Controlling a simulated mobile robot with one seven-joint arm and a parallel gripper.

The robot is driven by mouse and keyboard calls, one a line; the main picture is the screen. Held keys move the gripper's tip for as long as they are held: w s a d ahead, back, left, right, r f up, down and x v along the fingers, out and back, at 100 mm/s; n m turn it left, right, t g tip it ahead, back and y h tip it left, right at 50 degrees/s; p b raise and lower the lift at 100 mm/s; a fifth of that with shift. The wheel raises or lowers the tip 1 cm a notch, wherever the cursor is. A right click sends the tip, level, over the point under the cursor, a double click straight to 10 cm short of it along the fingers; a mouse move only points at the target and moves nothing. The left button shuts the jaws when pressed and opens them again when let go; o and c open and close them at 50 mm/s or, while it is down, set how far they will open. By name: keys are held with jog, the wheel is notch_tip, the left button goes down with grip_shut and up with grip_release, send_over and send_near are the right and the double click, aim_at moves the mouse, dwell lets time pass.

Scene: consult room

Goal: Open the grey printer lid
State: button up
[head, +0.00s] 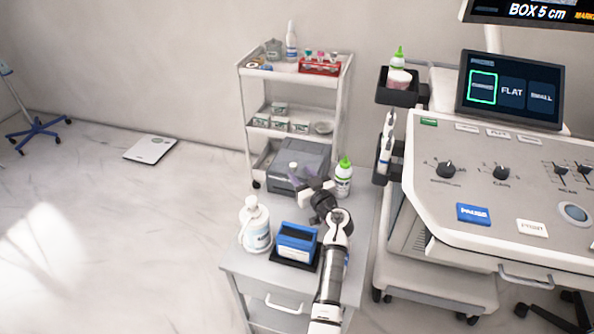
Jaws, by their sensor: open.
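The grey printer (309,156) stands at the back of a small white cabinet in the head view. Its dark grey lid looks closed, though my gripper hides part of its front. My gripper (307,180) is open and empty, just in front of and over the near side of the printer. I cannot tell whether a finger touches the lid.
On the cabinet (243,262) stand a white pump bottle (256,230), a blue box (297,240) on a black base and a green-capped bottle (344,178) close right of my gripper. A shelf trolley (246,95) is behind. An ultrasound console (440,205) stands right. The left floor is mostly clear.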

aim_at(295, 167)
jog(key=shift+x, duration=1.65)
grip_shut()
